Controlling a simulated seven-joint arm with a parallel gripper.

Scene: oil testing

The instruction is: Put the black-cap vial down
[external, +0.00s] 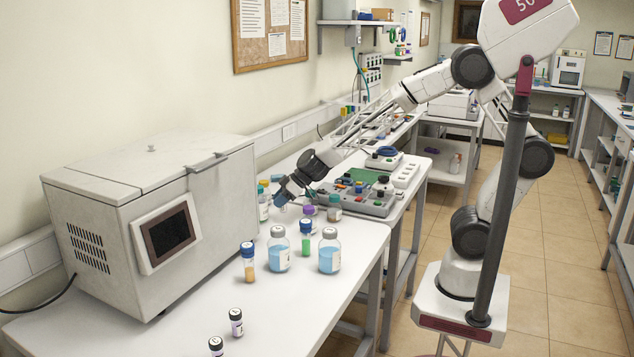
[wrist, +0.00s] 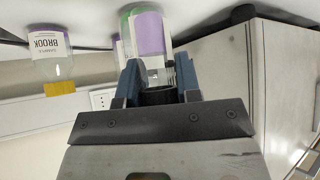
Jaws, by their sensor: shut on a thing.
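My gripper (external: 281,201) is low over the far part of the white bench, among the bottles beside the grey machine. In the wrist view its two blue fingers (wrist: 158,80) are closed on the black-cap vial. Its dark cap (wrist: 158,96) shows between the fingers, and part of a pale or clear body shows past it. The lower part of the vial is hidden, and I cannot tell whether it touches the bench. In the external view I cannot make the held vial out. Two other dark-capped vials, one upright (external: 236,322) and one cut by the frame (external: 216,347), stand at the front.
A large grey machine (external: 110,220) stands left of my gripper. Blue-liquid bottles (external: 278,256) (external: 329,258), an orange-filled vial (external: 248,268) and a green-filled vial (external: 306,240) stand in front. In the wrist view a purple-labelled bottle (wrist: 150,34) is close past the fingertips. The front bench is mostly clear.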

